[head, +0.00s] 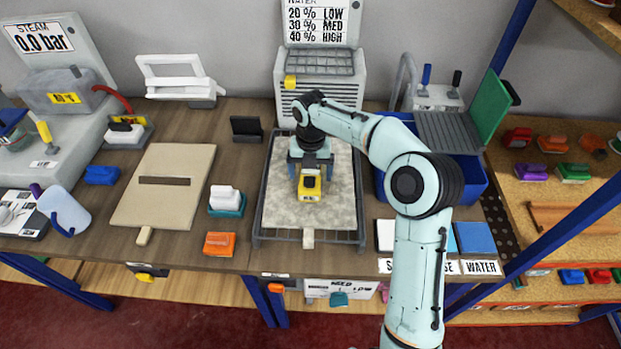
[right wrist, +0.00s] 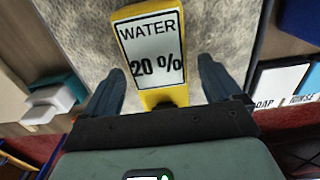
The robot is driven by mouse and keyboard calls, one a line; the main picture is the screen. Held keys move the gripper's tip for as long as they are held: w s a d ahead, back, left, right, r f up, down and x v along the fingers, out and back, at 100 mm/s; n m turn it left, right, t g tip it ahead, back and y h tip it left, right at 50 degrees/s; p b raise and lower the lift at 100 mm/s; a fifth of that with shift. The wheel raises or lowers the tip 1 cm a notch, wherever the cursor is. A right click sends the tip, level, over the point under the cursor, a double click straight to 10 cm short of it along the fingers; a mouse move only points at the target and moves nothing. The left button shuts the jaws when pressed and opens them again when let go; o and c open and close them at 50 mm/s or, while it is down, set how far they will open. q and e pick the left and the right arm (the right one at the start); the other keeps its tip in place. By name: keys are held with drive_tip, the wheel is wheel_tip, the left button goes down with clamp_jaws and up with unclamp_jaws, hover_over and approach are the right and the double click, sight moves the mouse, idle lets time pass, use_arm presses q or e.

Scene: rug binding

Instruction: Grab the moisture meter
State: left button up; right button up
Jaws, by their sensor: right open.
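The moisture meter (head: 309,186) is yellow with a dark top and lies on the grey rug piece in the tray. In the right wrist view the meter (right wrist: 151,50) has a white display reading "WATER 20 %". My right gripper (head: 310,168) is over the meter. In the right wrist view its two blue-grey fingers (right wrist: 160,85) stand apart on either side of the meter, with a gap on each side. The gripper is open and holds nothing. My left gripper is not in view.
The rug piece (head: 335,205) lies in a wire-edged tray (head: 262,236). A grey heater-like box (head: 345,85) stands behind it, a blue bin (head: 470,190) to the right. A beige board (head: 190,205), a white-and-teal block (head: 226,205) and an orange block (head: 219,244) lie left.

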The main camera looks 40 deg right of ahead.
drive_tip(key=shift+f, duration=0.6)
drive_tip(key=c, duration=1.3)
drive_tip(key=shift+r, duration=0.2)
